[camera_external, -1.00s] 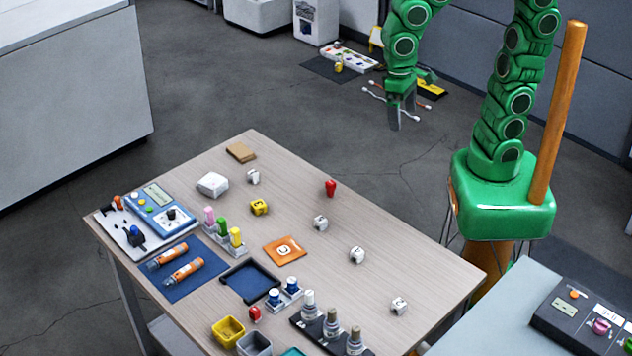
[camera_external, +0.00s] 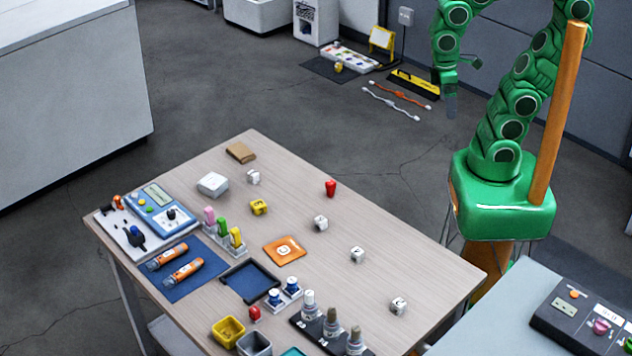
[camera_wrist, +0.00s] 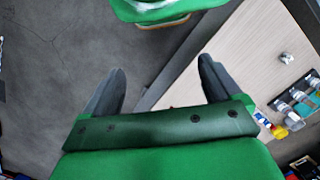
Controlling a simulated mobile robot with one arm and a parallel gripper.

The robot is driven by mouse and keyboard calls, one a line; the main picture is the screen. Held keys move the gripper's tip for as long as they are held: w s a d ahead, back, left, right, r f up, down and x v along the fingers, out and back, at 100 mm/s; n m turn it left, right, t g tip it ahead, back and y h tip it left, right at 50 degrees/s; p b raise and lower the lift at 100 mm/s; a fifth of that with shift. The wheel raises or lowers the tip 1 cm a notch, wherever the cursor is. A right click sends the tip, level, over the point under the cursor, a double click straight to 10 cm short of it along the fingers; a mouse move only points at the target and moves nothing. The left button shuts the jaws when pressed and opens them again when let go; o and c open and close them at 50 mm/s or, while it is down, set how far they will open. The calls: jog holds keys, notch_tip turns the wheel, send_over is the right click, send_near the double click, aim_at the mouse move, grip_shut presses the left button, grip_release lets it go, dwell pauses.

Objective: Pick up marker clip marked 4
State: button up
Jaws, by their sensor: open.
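Several small white clips lie apart on the wooden table: one at the back (camera_external: 253,177), one right of the middle (camera_external: 320,223), one further right (camera_external: 357,255) and one near the front right edge (camera_external: 398,306). Their marks are too small to read, so I cannot tell which is marked 4. My gripper (camera_external: 451,104) is raised beyond the table's far right side, well away from the clips. In the wrist view my gripper (camera_wrist: 160,92) is open and empty, and one white clip (camera_wrist: 286,58) shows on the table at right.
The wooden table (camera_external: 290,185) also carries a red piece (camera_external: 330,188), a yellow clip (camera_external: 258,207), an orange pad (camera_external: 285,250), a blue tray (camera_external: 250,282) and a dark bottle rack (camera_external: 312,335). A grey bench (camera_external: 500,310) stands at right.

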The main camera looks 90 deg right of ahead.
jog(key=c, duration=0.5)
